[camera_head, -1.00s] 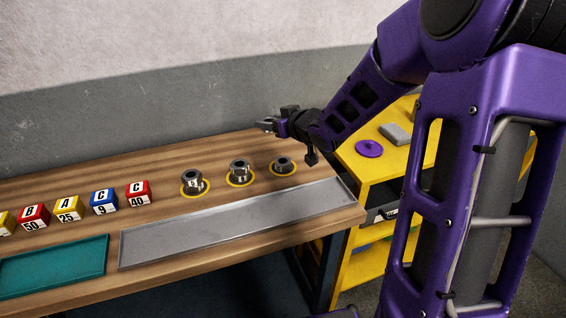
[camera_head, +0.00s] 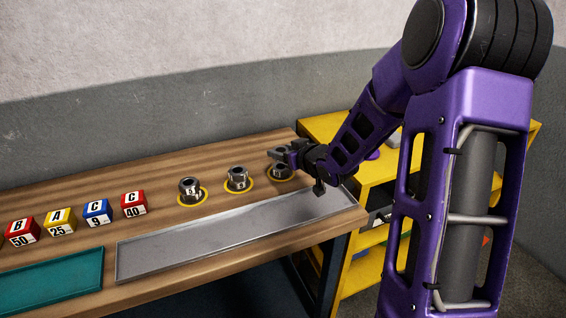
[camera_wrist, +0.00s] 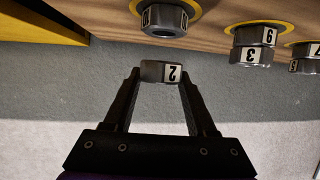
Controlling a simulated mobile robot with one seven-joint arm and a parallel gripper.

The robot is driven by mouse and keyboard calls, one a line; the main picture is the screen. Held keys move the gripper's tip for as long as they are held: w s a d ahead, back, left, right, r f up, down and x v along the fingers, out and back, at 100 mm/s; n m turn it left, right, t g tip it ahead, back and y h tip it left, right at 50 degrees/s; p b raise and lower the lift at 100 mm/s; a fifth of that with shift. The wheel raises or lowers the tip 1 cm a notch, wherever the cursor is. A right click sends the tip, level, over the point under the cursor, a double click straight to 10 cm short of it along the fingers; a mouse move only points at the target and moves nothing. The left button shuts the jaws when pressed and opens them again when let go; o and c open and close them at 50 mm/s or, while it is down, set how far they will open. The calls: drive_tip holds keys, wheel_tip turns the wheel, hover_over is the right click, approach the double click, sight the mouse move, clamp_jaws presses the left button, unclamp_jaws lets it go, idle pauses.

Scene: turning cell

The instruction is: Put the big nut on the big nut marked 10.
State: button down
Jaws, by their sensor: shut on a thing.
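My gripper (camera_head: 278,152) is shut on a big nut marked 2 (camera_wrist: 172,73), held level between the fingertips in the wrist view. In the head view the gripper is just above the rightmost nut (camera_head: 281,173), which sits in a yellow ring on the bench. In the wrist view, which is upside down, that single nut (camera_wrist: 163,20) is clear of the held nut; its label is at a slant and hard to read. A middle stack has a nut marked 3 (camera_wrist: 247,56) on a nut marked 9 (camera_wrist: 256,36). Another stack (camera_head: 191,190) stands to its left in the head view.
A steel tray (camera_head: 235,232) lies along the bench front, with a teal mat (camera_head: 50,280) to its left. Several lettered cubes (camera_head: 97,211) stand at the left. A yellow shelf unit (camera_head: 325,125) stands beyond the bench's right end. The bench behind the nuts is clear.

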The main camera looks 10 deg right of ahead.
drive_tip(key=shift+f, duration=1.35)
drive_tip(key=shift+f+b, duration=0.2)
drive_tip(key=shift+b, duration=0.15)
drive_tip(key=shift+c, duration=1)
unclamp_jaws()
drive_tip(key=shift+r, duration=0.25)
drive_tip(key=p+v, duration=0.2)
drive_tip(key=v, duration=1)
drive_tip(key=shift+f, duration=0.1)
